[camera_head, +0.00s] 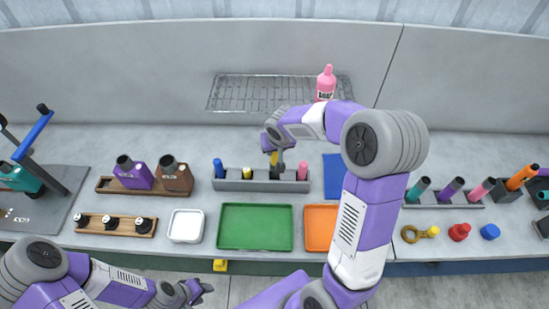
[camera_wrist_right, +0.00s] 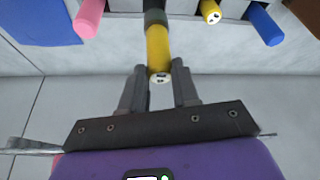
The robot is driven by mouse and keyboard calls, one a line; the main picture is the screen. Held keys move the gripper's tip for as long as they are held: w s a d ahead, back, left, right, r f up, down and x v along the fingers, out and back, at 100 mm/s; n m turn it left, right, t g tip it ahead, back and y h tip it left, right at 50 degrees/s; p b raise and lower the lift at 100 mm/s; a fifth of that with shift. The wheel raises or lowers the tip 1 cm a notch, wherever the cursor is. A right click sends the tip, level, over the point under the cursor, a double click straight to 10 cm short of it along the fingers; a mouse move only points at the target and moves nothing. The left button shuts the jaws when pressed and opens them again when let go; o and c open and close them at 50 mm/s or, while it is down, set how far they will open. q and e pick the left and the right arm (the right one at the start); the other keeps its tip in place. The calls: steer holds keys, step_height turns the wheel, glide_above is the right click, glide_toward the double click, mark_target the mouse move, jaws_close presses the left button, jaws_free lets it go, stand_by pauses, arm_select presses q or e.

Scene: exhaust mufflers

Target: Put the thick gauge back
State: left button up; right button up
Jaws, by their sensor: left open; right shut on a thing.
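My right gripper (camera_head: 274,146) is shut on a yellow gauge with a dark lower part (camera_wrist_right: 157,45); it looks thicker than its neighbours. In the head view the gauge is upright at the grey rack (camera_head: 233,185), its dark part at a middle slot. I cannot tell how deep its lower end sits. A blue gauge (camera_head: 218,168), a thinner yellow gauge (camera_head: 247,173) and a pink gauge (camera_head: 302,171) stand in the rack. My left gripper (camera_head: 203,291) is open and empty near the table's front edge.
A green tray (camera_head: 255,247), an orange tray (camera_head: 318,209) and a white dish (camera_head: 186,226) lie in front of the rack. A wire shelf (camera_head: 232,92) with a pink bottle (camera_head: 325,82) is behind. A blue mat (camera_head: 333,170) lies right of the rack.

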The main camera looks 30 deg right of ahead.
mark_target(275, 154)
step_height(275, 154, down, 3)
steer(key=shift+f, duration=0.45)
steer(key=shift+w, duration=0.15)
